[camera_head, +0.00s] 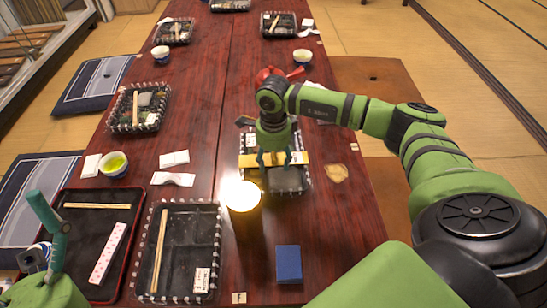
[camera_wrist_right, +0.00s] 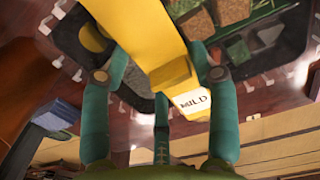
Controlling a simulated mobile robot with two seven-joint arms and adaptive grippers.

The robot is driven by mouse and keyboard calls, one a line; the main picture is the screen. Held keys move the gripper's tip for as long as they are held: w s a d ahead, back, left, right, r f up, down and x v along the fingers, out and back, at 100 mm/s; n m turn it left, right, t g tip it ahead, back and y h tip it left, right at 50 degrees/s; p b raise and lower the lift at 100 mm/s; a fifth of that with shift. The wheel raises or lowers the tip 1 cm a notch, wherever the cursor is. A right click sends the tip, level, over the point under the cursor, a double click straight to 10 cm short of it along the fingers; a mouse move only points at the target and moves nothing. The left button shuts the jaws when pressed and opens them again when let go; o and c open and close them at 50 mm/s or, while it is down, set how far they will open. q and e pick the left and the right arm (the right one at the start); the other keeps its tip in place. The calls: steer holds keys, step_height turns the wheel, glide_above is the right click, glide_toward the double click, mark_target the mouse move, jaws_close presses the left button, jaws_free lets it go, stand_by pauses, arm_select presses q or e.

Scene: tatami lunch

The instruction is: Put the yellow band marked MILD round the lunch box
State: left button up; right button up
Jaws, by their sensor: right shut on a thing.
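The yellow band (camera_head: 300,158) lies crosswise at the lunch box (camera_head: 288,182), a dark tray with a clear lid on the right half of the table. In the right wrist view the band (camera_wrist_right: 150,40) shows a white label reading MILD. My right gripper (camera_head: 274,158) is over the box and shut on the band; its teal fingers flank it in the wrist view (camera_wrist_right: 162,85). I cannot tell whether the band passes under the box. My left gripper (camera_head: 43,222) is partly in view at the lower left, away from the box; its opening is unclear.
A glowing lamp (camera_head: 242,196) stands close in front of the box, and a blue block (camera_head: 288,264) lies nearer. A red teapot (camera_head: 292,74) is behind my right gripper. A tan flat piece (camera_head: 335,172) lies to the right. Another lunch box (camera_head: 205,215) and a red-rimmed tray (camera_head: 75,194) are front left.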

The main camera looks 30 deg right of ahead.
steer(key=shift+f, duration=0.25)
stand_by(0.5)
steer(key=o, duration=0.8)
steer(key=shift+o, duration=1.4)
